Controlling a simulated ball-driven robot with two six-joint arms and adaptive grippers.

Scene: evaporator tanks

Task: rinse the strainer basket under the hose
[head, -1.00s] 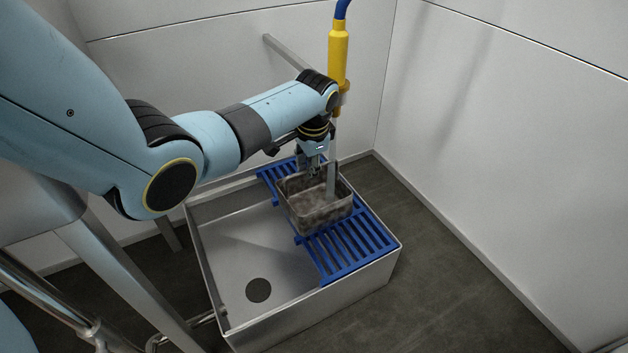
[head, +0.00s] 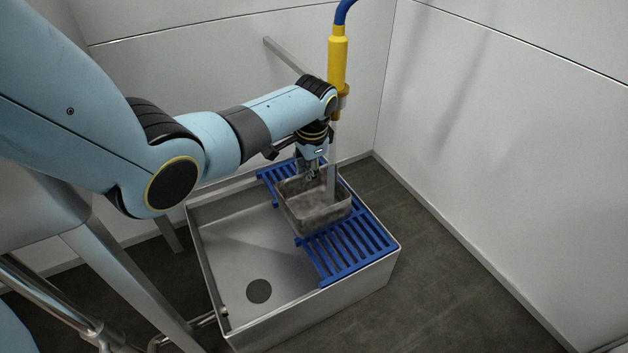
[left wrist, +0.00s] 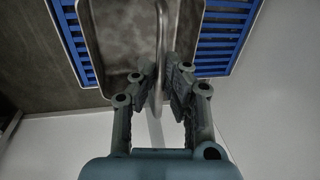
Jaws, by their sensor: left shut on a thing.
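The strainer basket (head: 318,212) is a grey metal box, open at the top with brownish stains inside. It is over the blue slatted rack on the sink, under the yellow hose nozzle (head: 338,62). A pale stream of water (head: 332,165) runs from the nozzle down into the basket. My left gripper (head: 311,174) is at the basket's far side, shut on its rim or handle. In the left wrist view the fingers (left wrist: 160,85) close around a thin metal bar, with the basket (left wrist: 125,35) beyond. Whether the basket touches the rack is unclear. My right gripper is not in view.
The blue rack (head: 350,248) lies across the right part of the steel sink (head: 240,250), whose left part is bare with a round dark drain (head: 258,291). White walls stand close behind and to the right. A grey bar (head: 284,55) juts from the back wall.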

